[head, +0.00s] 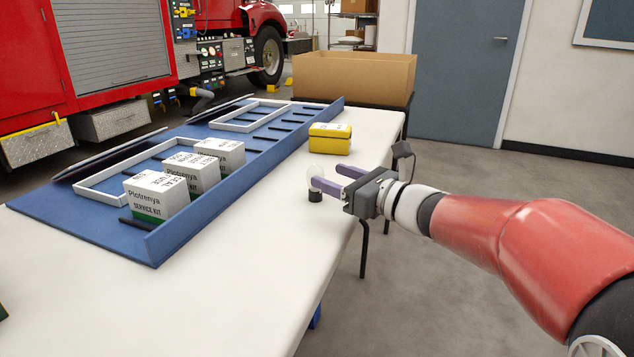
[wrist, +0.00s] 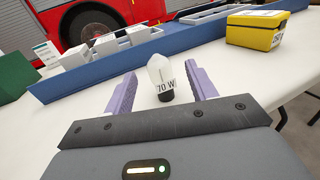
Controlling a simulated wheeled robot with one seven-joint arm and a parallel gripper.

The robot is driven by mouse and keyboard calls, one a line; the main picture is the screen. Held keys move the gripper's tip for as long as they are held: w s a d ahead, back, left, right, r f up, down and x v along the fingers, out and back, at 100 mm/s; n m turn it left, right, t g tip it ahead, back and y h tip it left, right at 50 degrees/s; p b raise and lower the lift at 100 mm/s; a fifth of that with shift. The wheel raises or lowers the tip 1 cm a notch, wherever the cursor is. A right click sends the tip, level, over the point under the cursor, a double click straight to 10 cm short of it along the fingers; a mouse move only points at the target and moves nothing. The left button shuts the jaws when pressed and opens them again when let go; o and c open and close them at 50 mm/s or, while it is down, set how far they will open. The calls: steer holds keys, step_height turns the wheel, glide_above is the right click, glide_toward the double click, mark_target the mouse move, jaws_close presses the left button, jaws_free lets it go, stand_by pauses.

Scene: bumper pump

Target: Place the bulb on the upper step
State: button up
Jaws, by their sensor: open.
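The bulb (head: 315,174) is clear with a black base and stands upright on the white table, right of the blue rack. In the wrist view the bulb (wrist: 160,75) carries a label reading "70 W". My gripper (head: 327,176) is open, its two purple fingers reaching toward the bulb from the right. In the wrist view the bulb appears between the open fingers of my gripper (wrist: 160,88); I cannot tell whether either finger touches it. The blue rack (head: 130,236) holds white frames and black bars at different levels; I cannot tell which part is the upper step.
Several white service-kit boxes (head: 157,193) stand in the rack's near part. A yellow box (head: 330,138) is on the table beyond the bulb. A large cardboard box (head: 353,77) stands behind the table. A green object (wrist: 14,76) is at the wrist view's left. The near table (head: 245,270) is clear.

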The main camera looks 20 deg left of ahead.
mark_target(322, 173)
steer(key=p+x, duration=0.1)
steer(key=x, duration=0.4)
steer(key=shift+s+a, duration=0.1)
steer(key=shift+a, duration=0.05)
steer(key=shift+c, duration=0.5)
steer(key=c, duration=1)
steer(key=shift+c, duration=0.2)
